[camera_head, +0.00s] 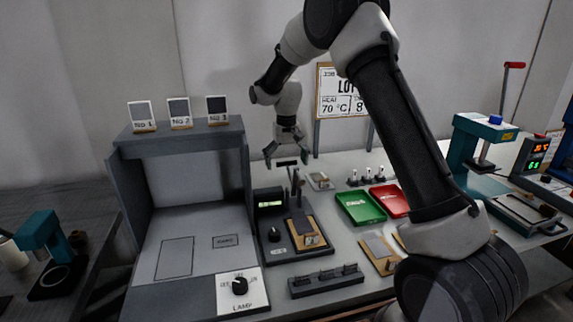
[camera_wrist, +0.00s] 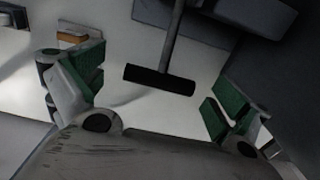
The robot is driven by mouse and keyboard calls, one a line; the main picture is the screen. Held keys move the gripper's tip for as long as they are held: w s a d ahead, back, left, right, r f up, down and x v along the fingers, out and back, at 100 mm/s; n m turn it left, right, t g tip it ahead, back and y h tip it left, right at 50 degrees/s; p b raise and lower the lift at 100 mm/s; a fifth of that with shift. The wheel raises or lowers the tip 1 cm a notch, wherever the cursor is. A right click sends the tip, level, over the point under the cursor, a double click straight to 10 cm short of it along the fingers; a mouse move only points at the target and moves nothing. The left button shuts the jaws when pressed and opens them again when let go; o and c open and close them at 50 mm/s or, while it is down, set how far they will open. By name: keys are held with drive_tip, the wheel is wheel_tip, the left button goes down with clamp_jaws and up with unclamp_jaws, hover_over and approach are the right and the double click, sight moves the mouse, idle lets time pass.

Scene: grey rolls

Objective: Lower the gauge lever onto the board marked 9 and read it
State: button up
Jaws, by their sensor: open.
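My gripper (camera_head: 286,152) is open and points down just above the gauge lever (camera_head: 295,185), which stands upright with a dark crossbar on top. In the wrist view the black crossbar (camera_wrist: 160,80) and its stem lie between my gripper's (camera_wrist: 155,98) spread green-padded fingers, touching neither in that picture. The gauge (camera_head: 272,248) has a dark base, a knob and a small lit green display (camera_head: 270,204) too small to read. A board (camera_head: 307,229) with a tan front label lies on the gauge beside the lever; its number is too small to read.
A grey lamp booth (camera_head: 183,200) stands left, with several sample cards on top. A black slotted rack (camera_head: 326,281) is in front of the gauge. Green (camera_head: 359,207) and red (camera_head: 388,201) trays lie right of it. A teal press (camera_head: 480,145) is farther right.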

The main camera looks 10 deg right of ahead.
drive_tip(key=shift+f, duration=0.25)
drive_tip(key=shift+c, duration=0.4)
drive_tip(key=c, duration=1.4)
drive_tip(key=shift+c, duration=0.2)
drive_tip(key=shift+r, duration=0.1)
